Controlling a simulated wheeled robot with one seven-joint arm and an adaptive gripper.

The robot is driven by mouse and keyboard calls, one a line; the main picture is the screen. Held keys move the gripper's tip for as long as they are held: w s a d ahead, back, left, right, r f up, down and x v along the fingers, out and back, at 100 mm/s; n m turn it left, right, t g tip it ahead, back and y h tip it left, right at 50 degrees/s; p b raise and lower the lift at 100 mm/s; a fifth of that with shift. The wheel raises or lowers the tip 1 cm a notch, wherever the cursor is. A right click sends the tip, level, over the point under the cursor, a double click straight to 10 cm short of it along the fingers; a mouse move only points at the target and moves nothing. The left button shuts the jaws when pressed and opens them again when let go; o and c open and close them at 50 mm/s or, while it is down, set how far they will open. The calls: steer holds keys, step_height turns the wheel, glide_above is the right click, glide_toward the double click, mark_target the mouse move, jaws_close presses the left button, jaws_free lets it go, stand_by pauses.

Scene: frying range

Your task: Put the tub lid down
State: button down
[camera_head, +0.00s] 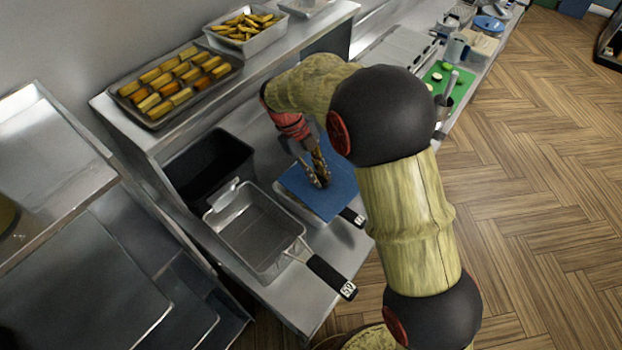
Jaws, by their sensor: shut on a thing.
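The tub lid (295,184) is a flat blue square panel, roughly level, at the middle of the head view. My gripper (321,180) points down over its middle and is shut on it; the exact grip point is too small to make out. The lid is above or on the place of a second fry basket, whose black handle (352,217) sticks out from under its front right corner. I cannot tell whether the lid touches anything below it. My arm hides part of the lid's right side.
An empty metal fry basket (262,232) with a black handle stands left of the lid, with a dark open well (208,165) behind it. A tray of fried sticks (150,112) and a tub of wedges (263,40) sit on the shelf. A green board (461,80) lies farther right.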

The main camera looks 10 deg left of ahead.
steer(key=s+d+r, duration=0.1)
steer(key=d+r, duration=0.1)
steer(key=d, duration=0.1)
steer(key=s+d+r, duration=0.2)
steer(key=d, duration=0.1)
steer(key=s+d+r, duration=0.2)
steer(key=d, duration=0.1)
steer(key=shift+s+d+r, duration=0.2)
steer(key=shift+r, duration=0.2)
